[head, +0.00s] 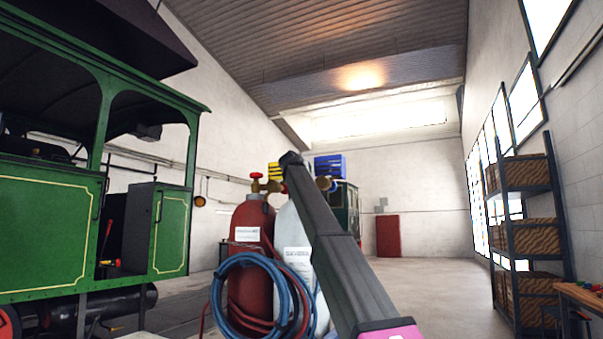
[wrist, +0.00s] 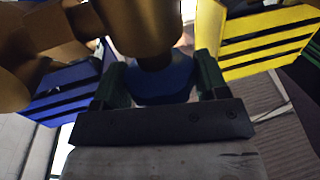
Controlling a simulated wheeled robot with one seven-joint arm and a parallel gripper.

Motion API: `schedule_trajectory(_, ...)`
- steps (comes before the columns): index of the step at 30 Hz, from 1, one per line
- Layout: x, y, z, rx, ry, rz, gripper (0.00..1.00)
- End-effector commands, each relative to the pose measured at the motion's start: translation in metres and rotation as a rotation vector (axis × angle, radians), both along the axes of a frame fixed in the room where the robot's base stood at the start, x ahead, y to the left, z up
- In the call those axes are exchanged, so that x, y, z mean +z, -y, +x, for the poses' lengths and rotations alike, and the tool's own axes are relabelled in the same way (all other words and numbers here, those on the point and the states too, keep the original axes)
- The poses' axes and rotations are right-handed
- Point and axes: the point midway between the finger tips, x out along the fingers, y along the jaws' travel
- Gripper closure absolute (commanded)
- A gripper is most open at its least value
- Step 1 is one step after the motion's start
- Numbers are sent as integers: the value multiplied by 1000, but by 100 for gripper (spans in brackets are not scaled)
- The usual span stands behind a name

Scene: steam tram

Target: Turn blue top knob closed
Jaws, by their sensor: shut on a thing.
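The blue knob (wrist: 162,84) sits between the two dark fingers of my gripper (wrist: 161,78) in the wrist view, below a brass valve body (wrist: 150,25). My gripper is shut on the knob. In the head view my arm reaches up to the valves, with its end (head: 291,160) over the top of the white cylinder (head: 292,262), and it hides the blue knob. A red cylinder (head: 250,222) stands to the left of the white one, with a red knob (head: 256,175) on its brass valve. How far the blue knob is turned cannot be told.
Blue and red hoses (head: 222,295) hang coiled on the cylinders. A green steam tram (head: 45,235) stands on the left. A shelf rack with baskets (head: 528,237) and a workbench (head: 585,296) are on the right. The floor (head: 435,290) between is clear.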

Motion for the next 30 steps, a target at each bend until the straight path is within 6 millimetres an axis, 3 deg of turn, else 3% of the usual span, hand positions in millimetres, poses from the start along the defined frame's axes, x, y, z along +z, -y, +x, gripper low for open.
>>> schedule_trajectory(18,2,-4,3,-501,1,-1,56)
schedule_trajectory(30,1,-3,2,-661,2,0,56)
